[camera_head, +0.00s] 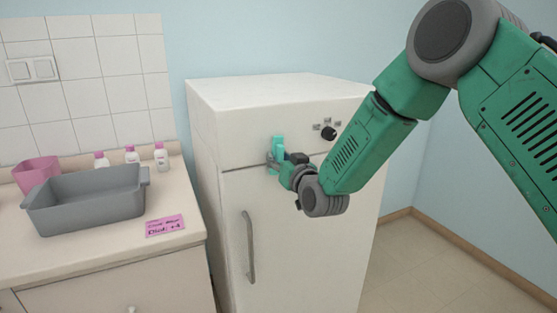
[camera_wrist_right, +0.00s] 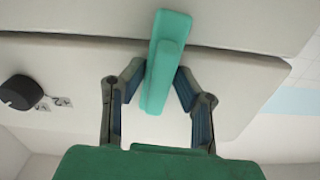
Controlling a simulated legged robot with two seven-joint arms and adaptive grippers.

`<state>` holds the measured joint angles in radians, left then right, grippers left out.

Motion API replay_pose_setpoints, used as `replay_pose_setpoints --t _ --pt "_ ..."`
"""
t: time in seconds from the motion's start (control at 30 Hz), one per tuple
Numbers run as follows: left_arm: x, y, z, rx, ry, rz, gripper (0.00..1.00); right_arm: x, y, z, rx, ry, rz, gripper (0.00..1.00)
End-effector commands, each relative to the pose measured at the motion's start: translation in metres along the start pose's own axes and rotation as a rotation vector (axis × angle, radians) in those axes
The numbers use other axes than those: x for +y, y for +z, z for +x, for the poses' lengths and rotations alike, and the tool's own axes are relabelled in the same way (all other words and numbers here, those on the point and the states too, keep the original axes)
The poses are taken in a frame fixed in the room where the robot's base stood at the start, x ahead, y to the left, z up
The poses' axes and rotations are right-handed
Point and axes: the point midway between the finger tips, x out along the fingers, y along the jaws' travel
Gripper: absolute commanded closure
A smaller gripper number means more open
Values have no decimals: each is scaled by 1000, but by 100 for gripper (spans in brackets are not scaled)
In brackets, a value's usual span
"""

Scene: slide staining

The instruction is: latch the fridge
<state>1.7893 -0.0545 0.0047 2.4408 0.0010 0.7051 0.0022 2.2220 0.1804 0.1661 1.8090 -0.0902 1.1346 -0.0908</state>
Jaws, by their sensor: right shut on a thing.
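The white fridge (camera_head: 290,230) stands in the middle of the head view, with its door closed as far as I can see. A teal latch (camera_head: 278,148) sits at the seam between the door and the upper panel. It also shows in the right wrist view as an upright teal bar (camera_wrist_right: 165,62). My right gripper (camera_head: 275,160) is at the latch. In the right wrist view its two fingers (camera_wrist_right: 158,90) are on either side of the latch's lower end, shut on it. My left gripper is in neither view.
A grey door handle (camera_head: 248,247) is below the latch, and a black knob (camera_head: 328,133) is on the upper panel. Left of the fridge, a counter (camera_head: 100,255) holds a grey tub (camera_head: 88,205), a pink container (camera_head: 38,174), small bottles (camera_head: 131,155) and a pink note (camera_head: 165,225). Floor right of the fridge is clear.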

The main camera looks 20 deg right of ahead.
Motion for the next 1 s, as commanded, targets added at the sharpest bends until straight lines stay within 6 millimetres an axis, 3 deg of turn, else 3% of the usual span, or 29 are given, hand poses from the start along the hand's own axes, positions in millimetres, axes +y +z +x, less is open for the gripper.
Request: replay_pose_setpoints --t 0.03,0.83,0.87,1.0 --pt "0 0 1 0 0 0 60 0 10 -3 -22 -1 -26 100" --pt "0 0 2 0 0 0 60 0 9 -3 -21 -2 -130 100" --pt "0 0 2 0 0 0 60 0 9 -3 -21 -2 -130 64" --pt "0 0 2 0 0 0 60 0 6 -2 -15 -2 -129 64"
